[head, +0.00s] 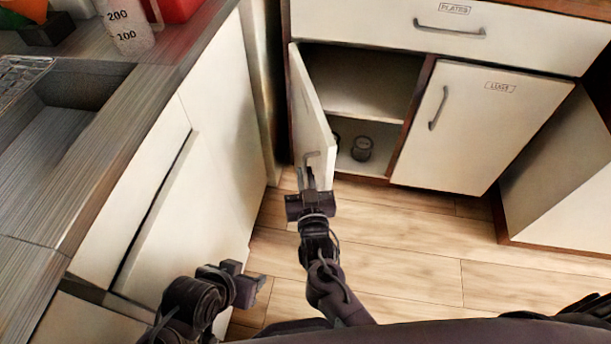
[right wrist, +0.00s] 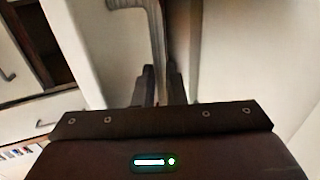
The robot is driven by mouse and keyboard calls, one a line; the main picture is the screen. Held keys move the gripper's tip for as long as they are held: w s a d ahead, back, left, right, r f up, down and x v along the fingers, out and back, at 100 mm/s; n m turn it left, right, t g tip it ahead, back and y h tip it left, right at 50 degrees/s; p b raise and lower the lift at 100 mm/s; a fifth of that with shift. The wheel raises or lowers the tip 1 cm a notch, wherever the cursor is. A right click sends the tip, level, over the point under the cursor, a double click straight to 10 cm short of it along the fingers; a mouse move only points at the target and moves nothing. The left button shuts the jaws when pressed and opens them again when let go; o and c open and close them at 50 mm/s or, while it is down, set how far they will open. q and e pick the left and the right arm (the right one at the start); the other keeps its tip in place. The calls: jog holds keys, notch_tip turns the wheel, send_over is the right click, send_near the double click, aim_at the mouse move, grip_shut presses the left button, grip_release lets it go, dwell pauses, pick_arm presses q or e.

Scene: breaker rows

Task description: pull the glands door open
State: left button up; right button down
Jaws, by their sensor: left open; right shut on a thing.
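The open cabinet door (head: 308,100), whose label I cannot see, stands swung outward from the left half of the lower cabinet, nearly edge-on in the head view. Its grey bar handle (head: 312,155) is near the door's lower free edge. My right gripper (head: 308,178) is shut on this handle; in the right wrist view the handle (right wrist: 150,22) runs down between the fingers (right wrist: 156,88). My left gripper (head: 258,282) is open and empty, low beside the left counter, apart from the door.
Inside the opened cabinet are a shelf (head: 365,100) and a dark jar (head: 362,148). The LUGS door (head: 470,130) and PLATES drawer (head: 520,38) are shut. The left counter (head: 110,130) stands close to the door. Wooden floor (head: 400,240) is clear at the right.

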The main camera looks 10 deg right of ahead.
jog(key=shift+w+d+r, duration=0.1)
jog(key=shift+w+r, duration=0.1)
jog(key=shift+r, duration=0.1)
jog(key=c, duration=1.9)
grip_release()
jog(key=shift+c, duration=0.2)
jog(key=o, duration=0.4)
jog(key=shift+f, duration=0.2)
pick_arm(q)
jog(key=shift+w, duration=0.15)
pick_arm(e)
jog(key=shift+o, duration=0.2)
jog(key=shift+s, duration=0.25)
pick_arm(q)
jog(key=shift+s+a+g+y+p, duration=0.25)
jog(key=shift+a+g+y+p, duration=0.15)
jog(key=shift+a+p, duration=0.5)
pick_arm(e)
jog(key=s, duration=0.7)
jog(key=shift+s, duration=0.15)
